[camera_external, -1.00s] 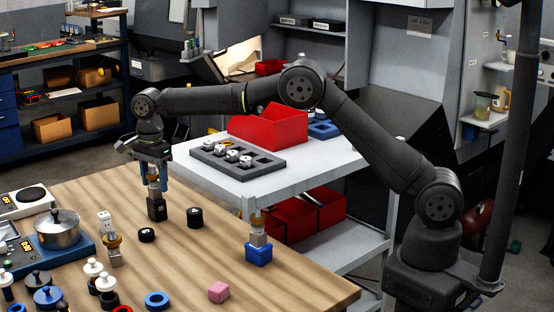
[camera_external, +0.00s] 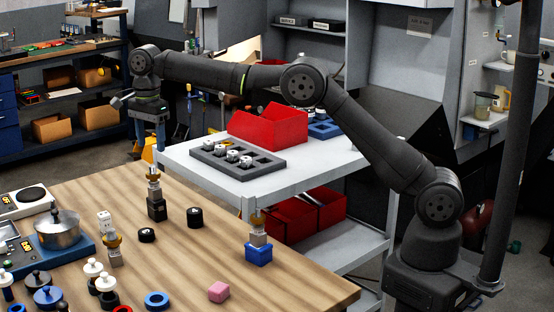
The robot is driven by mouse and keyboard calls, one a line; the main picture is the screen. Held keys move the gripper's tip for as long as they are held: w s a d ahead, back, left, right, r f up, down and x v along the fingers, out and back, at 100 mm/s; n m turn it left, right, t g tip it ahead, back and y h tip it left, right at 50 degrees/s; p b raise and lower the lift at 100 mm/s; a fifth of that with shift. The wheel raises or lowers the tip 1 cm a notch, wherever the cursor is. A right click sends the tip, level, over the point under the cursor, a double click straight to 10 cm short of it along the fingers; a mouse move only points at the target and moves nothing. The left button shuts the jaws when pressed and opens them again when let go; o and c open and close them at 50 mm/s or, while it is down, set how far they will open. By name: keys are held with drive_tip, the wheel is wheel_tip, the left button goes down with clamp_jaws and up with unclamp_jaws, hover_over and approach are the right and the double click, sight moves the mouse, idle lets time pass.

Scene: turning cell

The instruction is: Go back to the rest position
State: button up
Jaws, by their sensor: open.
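My gripper (camera_external: 147,146) hangs at the end of my arm, pointing down, above the far edge of the wooden table. It is open and holds nothing that I can see. Its fingers are small and partly hard to make out against the dark background. Below it, a metal-and-brass part (camera_external: 154,180) stands upright in a black block (camera_external: 157,208) on the table. There is a clear gap between the gripper and this part.
A white cart (camera_external: 200,172) behind holds a grey tray (camera_external: 237,162) and red bin (camera_external: 268,125).

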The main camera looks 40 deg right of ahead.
sight(153, 166)
drive_tip(key=shift+r, duration=0.5)
wheel_tip(153, 166, down, 12)
drive_tip(key=shift+r, duration=1.6)
